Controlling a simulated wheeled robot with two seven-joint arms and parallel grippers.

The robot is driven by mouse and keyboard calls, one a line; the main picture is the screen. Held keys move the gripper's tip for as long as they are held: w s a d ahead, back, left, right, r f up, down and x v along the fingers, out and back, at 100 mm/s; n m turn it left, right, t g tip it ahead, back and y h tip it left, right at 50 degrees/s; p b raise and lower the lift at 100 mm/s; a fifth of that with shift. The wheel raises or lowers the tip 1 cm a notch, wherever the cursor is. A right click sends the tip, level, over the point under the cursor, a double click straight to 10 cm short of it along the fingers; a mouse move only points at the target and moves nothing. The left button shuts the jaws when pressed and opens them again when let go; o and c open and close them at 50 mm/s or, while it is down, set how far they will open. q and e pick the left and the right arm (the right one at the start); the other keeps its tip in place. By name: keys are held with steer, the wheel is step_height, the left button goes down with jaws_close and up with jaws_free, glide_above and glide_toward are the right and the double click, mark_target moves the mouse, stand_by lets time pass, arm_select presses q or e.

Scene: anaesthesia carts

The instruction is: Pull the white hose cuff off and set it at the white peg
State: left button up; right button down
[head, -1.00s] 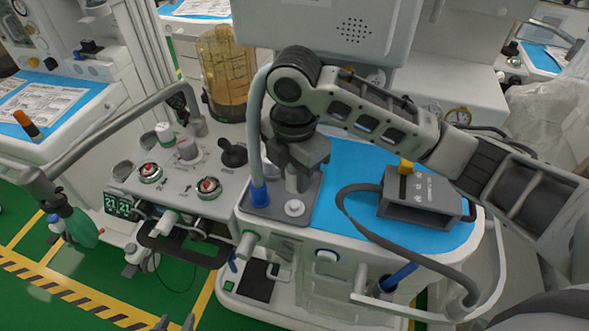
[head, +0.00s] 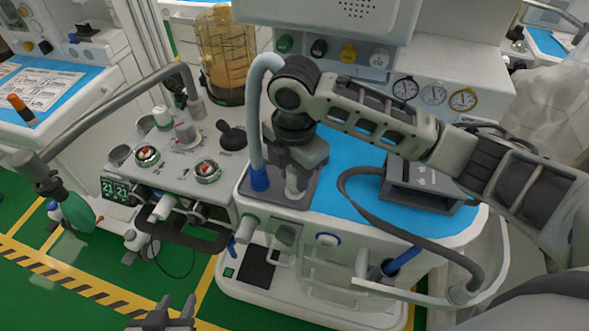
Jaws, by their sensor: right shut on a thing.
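My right gripper (head: 293,172) points down over a grey plate (head: 238,189) on the cart's front and is shut on the white hose cuff (head: 293,186). The cuff is upright at the spot of the white peg, which is now hidden behind or under it. I cannot tell whether the cuff is seated on it. A pale hose (head: 256,110) arches up from a blue cuff (head: 260,180) on the same plate and passes behind my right wrist. My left gripper (head: 173,306) is open and empty, low over the green floor, away from the cart.
A grey box (head: 425,185) with a dark cable lies on the blue mat (head: 340,165) to the right. The control panel (head: 180,165) with red-topped dials is left of the plate. An amber canister (head: 220,60) stands behind. A grey bar (head: 115,105) crosses at left.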

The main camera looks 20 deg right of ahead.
steer(key=shift+r, duration=0.1)
steer(key=shift+p, duration=0.65)
steer(key=shift+p, duration=0.4)
stand_by(0.4)
steer(key=shift+f+b, duration=0.3)
steer(key=shift+f, duration=0.75)
stand_by(0.5)
steer(key=c, duration=1)
jaws_free()
